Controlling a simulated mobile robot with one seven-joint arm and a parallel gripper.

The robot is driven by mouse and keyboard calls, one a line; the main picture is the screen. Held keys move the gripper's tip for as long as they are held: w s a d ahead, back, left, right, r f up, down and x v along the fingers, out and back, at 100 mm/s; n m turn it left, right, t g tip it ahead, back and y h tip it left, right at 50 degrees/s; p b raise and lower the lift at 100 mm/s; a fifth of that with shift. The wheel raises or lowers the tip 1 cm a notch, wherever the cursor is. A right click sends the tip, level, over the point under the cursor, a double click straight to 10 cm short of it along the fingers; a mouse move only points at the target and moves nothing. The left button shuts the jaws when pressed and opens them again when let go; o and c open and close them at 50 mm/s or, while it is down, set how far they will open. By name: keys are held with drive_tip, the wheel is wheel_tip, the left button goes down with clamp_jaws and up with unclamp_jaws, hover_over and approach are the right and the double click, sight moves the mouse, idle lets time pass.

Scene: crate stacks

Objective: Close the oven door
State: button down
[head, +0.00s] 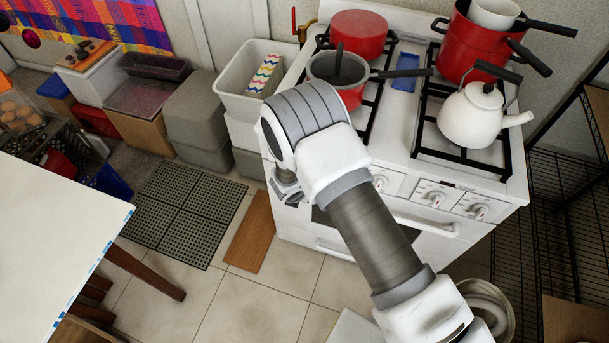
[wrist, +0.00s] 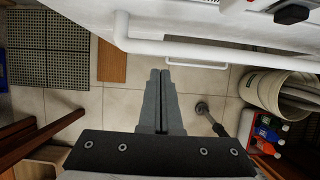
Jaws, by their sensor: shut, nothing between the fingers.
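The white stove (head: 470,185) stands at the right of the head view, its front facing me. The oven door's white handle (head: 425,224) shows below the knobs, partly behind my arm. In the wrist view the handle (wrist: 220,51) runs across the top as a long white bar. A dark strip (head: 320,214) shows on the front beside my arm; I cannot tell if it is window or gap, nor how far the door stands open. My gripper (wrist: 162,73) is shut and empty, its tips just below the handle in the picture. In the head view my arm hides the fingers.
A lower white bar (wrist: 197,65) shows below the handle. A beige bin (wrist: 275,92) and bottles (wrist: 265,132) stand at the right. A white kettle (head: 470,115) and red pots (head: 358,35) sit on the stove. A white table (head: 55,240) is at left; tiled floor (head: 240,305) lies between.

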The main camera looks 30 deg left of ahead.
drive_tip(key=w+r+p, duration=0.1)
drive_tip(key=w+r, duration=0.2)
drive_tip(key=r, duration=0.6)
drive_tip(key=shift+w+a+r+p, duration=0.15)
drive_tip(key=shift+a+r+p, duration=0.1)
drive_tip(key=shift+a+p, duration=0.1)
